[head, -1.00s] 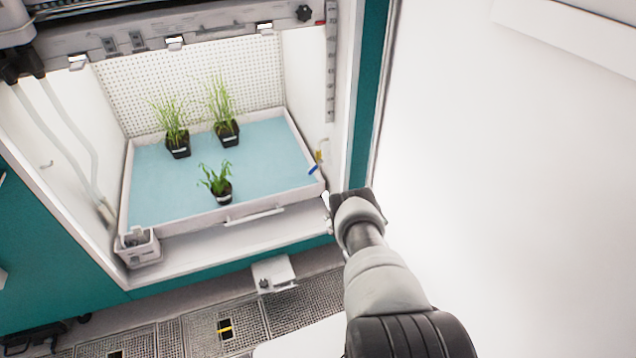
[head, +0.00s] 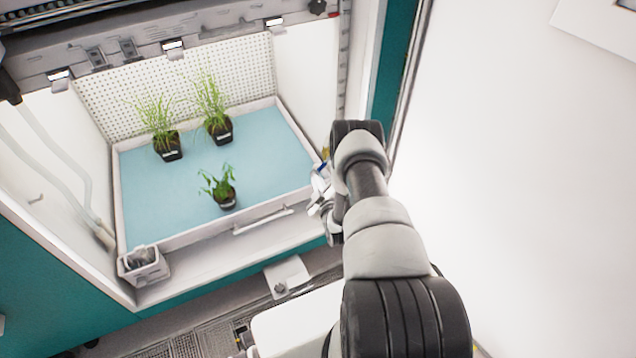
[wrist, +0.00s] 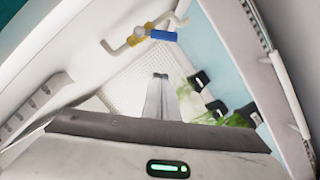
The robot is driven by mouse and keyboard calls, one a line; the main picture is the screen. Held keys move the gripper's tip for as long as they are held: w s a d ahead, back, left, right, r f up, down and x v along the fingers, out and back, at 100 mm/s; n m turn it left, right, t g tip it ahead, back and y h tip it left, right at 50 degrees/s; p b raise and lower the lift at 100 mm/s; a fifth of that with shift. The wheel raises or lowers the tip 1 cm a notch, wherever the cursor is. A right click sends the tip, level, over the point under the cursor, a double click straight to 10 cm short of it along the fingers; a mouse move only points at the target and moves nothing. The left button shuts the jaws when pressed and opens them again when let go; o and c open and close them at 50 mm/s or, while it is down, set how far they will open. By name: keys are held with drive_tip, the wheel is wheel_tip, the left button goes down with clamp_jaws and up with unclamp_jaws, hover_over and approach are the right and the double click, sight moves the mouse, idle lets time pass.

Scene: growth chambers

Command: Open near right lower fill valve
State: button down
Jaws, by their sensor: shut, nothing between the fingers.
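The fill valve has a yellow body (wrist: 138,38) and a blue handle (wrist: 163,36). It sits on a white pipe at the top of the wrist view. In the head view the blue handle (head: 322,167) shows at the chamber's right wall, beside the tray's right edge, partly hidden by my arm. My gripper (wrist: 160,77) is shut and empty. In the wrist view its fingertips lie below the blue handle, apart from it in the picture. In the head view my gripper is at the chamber's front right, mostly covered by my wrist.
A white-rimmed tray (head: 180,238) with a blue surface holds several potted plants, including a front one (head: 225,195). The chamber's right door frame (head: 398,90) is close to my arm.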

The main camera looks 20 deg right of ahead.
sight(319, 171)
drive_tip(key=shift+w+d+f+b, duration=0.5)
drive_tip(key=shift+w+d+f, duration=0.1)
drive_tip(key=shift+w, duration=0.3)
drive_tip(key=shift+w+d+f+b, duration=0.45)
drive_tip(key=shift+w+d+f, duration=0.2)
drive_tip(key=shift+w, duration=0.3)
drive_tip(key=shift+w+d+f+b, duration=0.5)
drive_tip(key=shift+w+d+f, duration=0.1)
drive_tip(key=shift+w, duration=0.3)
drive_tip(key=shift+s, duration=0.1)
drive_tip(key=shift+f, duration=0.15)
